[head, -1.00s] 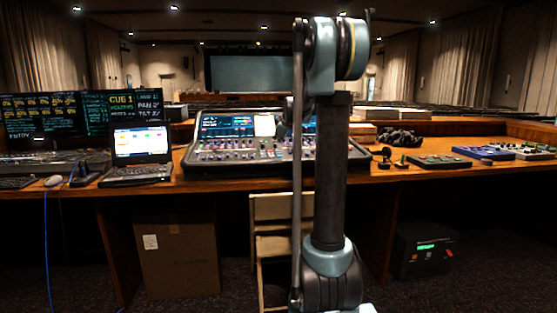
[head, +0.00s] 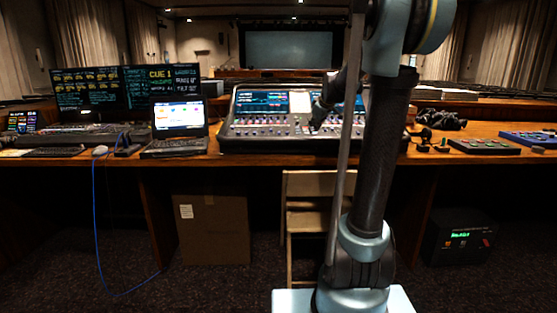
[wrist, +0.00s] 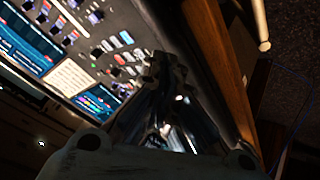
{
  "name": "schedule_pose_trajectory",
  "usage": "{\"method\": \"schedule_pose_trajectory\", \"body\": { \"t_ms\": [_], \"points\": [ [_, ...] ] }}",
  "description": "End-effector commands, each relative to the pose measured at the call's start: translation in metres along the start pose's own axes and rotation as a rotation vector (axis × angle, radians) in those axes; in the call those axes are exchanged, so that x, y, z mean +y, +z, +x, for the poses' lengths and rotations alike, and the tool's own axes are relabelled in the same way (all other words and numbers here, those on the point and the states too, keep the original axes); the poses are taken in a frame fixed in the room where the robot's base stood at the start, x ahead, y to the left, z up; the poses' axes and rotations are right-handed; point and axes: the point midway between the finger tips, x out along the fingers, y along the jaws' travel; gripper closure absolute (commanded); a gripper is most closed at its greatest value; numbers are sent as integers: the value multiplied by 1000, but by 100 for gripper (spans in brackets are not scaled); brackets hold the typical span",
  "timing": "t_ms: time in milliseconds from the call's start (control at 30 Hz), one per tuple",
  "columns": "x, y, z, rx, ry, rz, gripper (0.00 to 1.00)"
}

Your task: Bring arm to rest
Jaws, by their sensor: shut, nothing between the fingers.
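My arm stands in front of the desk (head: 255,157) in the head view, its long dark link leaning a little to the right. The console (wrist: 100,40) fills the upper left there, with lit screens and coloured buttons. Whether the fingers touch the console I cannot tell.
A laptop (head: 180,117) and monitors (head: 98,90) stand left of the console. Headphones (head: 440,119) and small control boxes (head: 484,146) lie to the right. A wooden chair (head: 309,185) and a cardboard box (head: 214,228) stand below the desk front.

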Motion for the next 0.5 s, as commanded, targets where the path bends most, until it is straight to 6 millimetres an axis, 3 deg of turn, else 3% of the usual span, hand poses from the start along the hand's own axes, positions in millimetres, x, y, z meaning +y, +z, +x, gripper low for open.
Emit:
{"method": "schedule_pose_trajectory", "body": {
  "t_ms": [200,500],
  "points": [
    [-63,50,-40,-81,-57,130,100],
    [-146,127,-83,-210,-108,312,100]
  ]
}}
